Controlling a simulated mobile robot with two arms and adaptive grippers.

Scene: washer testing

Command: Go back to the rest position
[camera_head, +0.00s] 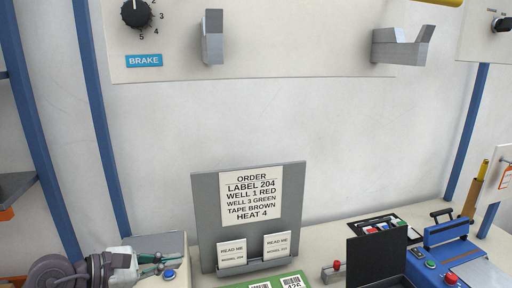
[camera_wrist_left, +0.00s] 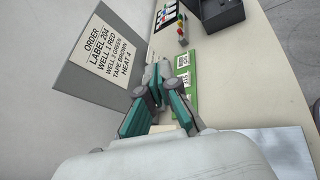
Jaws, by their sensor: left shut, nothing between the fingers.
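My left gripper (camera_head: 168,263) comes in at the lower left of the head view, with grey links and teal fingers. Its fingers are shut with nothing between them. In the left wrist view the shut fingers (camera_wrist_left: 156,78) point away from the camera, with the order board behind them and to the left. In the head view the gripper is left of the grey order board (camera_head: 207,213). My right gripper is in neither view.
The board carries an order sheet (camera_head: 251,195) and two READ ME cards (camera_head: 231,254). A blue button (camera_head: 169,274) is close by the left gripper. A blue machine (camera_head: 452,250) stands right. Wall brackets (camera_head: 212,38) hang above.

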